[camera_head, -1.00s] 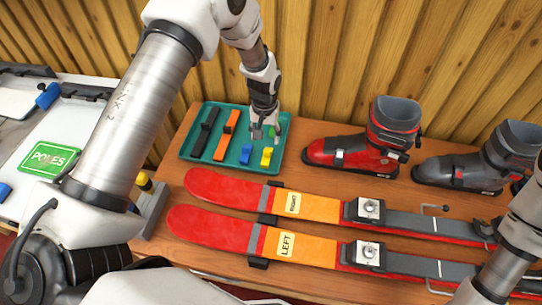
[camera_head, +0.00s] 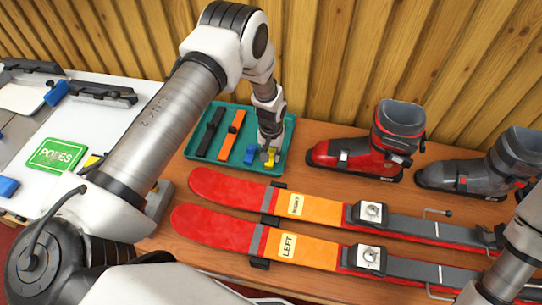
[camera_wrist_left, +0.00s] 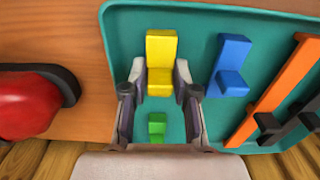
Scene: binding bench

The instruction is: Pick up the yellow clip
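The yellow clip (camera_head: 272,155) lies in the teal tray (camera_head: 290,140), near its front right part. In the left wrist view the yellow clip (camera_wrist_left: 161,50) lies upright in the picture, its lower part between my fingertips. My left gripper (camera_head: 268,160) points down into the tray at the yellow clip and partly hides it. In the wrist view the left gripper (camera_wrist_left: 160,82) is open, with one finger on each side of the clip; contact is not clear. My right gripper is out of view; only its arm shows at the right edge.
A blue clip (camera_wrist_left: 231,65) lies beside the yellow one, and a green clip (camera_wrist_left: 157,127) behind it. Orange (camera_head: 232,135) and black (camera_head: 209,132) straps fill the tray's left part. A red boot (camera_head: 370,150) stands right of the tray; the skis (camera_head: 240,190) lie in front.

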